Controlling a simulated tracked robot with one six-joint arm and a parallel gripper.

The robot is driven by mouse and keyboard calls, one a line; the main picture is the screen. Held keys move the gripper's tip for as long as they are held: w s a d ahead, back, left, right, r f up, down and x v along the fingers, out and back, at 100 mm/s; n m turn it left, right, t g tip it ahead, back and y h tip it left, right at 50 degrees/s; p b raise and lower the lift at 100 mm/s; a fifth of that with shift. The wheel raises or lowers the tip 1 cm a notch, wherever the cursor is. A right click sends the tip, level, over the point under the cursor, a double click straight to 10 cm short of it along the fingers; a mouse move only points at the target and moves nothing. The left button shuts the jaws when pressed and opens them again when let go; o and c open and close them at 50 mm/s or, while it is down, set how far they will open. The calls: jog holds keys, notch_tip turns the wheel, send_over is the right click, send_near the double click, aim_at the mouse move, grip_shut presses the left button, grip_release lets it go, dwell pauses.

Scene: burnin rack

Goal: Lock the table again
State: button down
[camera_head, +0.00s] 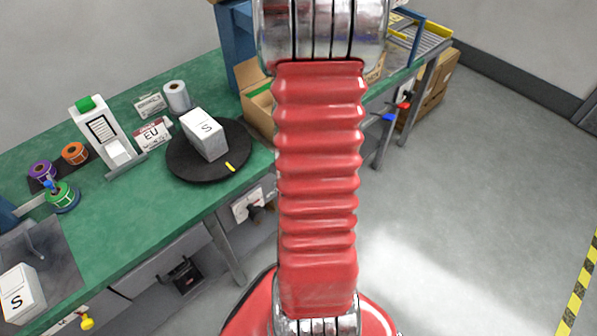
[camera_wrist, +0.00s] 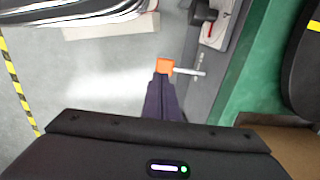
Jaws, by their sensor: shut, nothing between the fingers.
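In the wrist view only the turntable's edge (camera_wrist: 302,75) shows at right. An orange knob (camera_wrist: 165,66) on a pale rod sticks out from the bench front. My gripper (camera_wrist: 163,77) is shut and empty, its tips right at the knob; I cannot tell whether they touch. In the head view my red arm hides the knob and gripper.
A white plate with a dark lever (camera_head: 250,205) is on the bench front, left of my arm. A black handle (camera_head: 182,272) and yellow knob (camera_head: 87,323) are farther left. Red (camera_head: 405,105) and blue handles stand out at right. A cardboard box (camera_head: 257,103) adjoins the turntable. The right floor is clear.

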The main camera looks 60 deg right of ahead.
notch_tip(320, 180, up, 8)
jog(key=s, duration=0.1)
jog(key=shift+a+f, duration=0.15)
jog(key=shift+f, duration=0.1)
jog(key=shift+n, duration=0.3)
dwell(0.6)
jog(key=w+a+r+n+t, duration=0.2)
jog(key=a+r+n, duration=0.8)
jog(key=a, duration=0.4)
jog(key=w+a+r+n+t, duration=0.2)
jog(key=a+r+n, duration=0.8)
jog(key=a, duration=0.5)
jog(key=shift+w+a+r+t, duration=0.25)
jog(key=shift+r+t, duration=0.25)
jog(key=shift+r, duration=0.15)
